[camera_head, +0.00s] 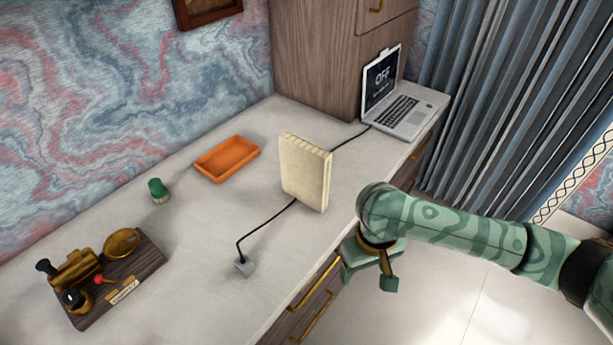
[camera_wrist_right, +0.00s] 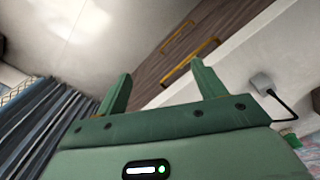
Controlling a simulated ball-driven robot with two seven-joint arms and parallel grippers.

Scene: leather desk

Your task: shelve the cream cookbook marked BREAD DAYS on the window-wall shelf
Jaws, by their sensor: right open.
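A cream book (camera_head: 305,172) stands upright on the desk, in the middle of the head view. No lettering can be read on it from here. My right gripper (camera_head: 372,275) is open and empty, in front of the desk's front edge and apart from the book. In the right wrist view its two green fingers (camera_wrist_right: 161,88) are spread with nothing between them. The book does not show in the right wrist view. My left gripper is out of view. The window-wall shelf is not identifiable in these frames.
A laptop (camera_head: 399,104) stands open at the desk's far right end. A black cable runs beside the book to a grey block (camera_head: 244,267). An orange tray (camera_head: 227,159), a green cylinder (camera_head: 158,190) and a brass device on a wooden base (camera_head: 125,292) stand left.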

